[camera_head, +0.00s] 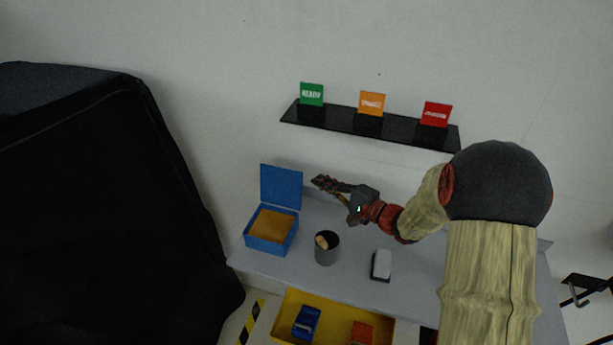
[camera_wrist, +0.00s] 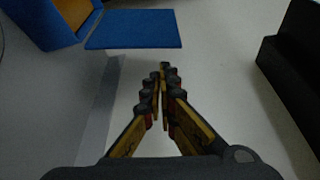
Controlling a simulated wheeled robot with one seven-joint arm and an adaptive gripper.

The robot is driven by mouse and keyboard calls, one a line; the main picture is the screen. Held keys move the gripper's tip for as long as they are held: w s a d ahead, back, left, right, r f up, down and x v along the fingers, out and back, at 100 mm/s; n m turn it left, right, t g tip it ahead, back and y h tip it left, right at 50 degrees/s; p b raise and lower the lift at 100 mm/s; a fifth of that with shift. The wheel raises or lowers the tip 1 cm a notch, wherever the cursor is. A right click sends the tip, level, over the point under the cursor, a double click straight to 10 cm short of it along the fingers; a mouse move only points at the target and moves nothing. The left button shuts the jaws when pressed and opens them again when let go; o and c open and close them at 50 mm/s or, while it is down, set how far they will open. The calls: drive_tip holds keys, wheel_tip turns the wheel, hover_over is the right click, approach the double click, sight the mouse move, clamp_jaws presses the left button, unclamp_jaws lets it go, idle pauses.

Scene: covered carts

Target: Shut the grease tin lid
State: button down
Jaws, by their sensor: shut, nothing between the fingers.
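The grease tin is a blue box (camera_head: 268,243) with tan-brown contents, at the left end of the grey worktop. Its blue lid (camera_head: 281,186) stands up, open, along the far edge of the box. In the wrist view the lid (camera_wrist: 133,29) shows as a blue panel at upper left, with part of the tin (camera_wrist: 42,22) beside it. My gripper (camera_head: 318,181) is shut and empty, to the right of the raised lid and apart from it, above the worktop. In the wrist view the fingers (camera_wrist: 160,70) are together, below and to the right of the lid.
A dark grey cup (camera_head: 327,253) with something tan in it and a small white-topped block (camera_head: 381,265) stand on the worktop (camera_head: 350,279). A black shelf (camera_head: 335,121) with green, orange and red signs hangs behind. A yellow drawer (camera_head: 333,311) is below. A black covered bulk (camera_head: 100,200) stands left.

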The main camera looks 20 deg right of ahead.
sight(283, 185)
drive_tip(key=b+x, duration=0.1)
drive_tip(key=x, duration=0.8)
drive_tip(key=shift+w+a, duration=0.2)
drive_tip(key=shift+s+b, duration=0.1)
drive_tip(key=shift+b, duration=0.5)
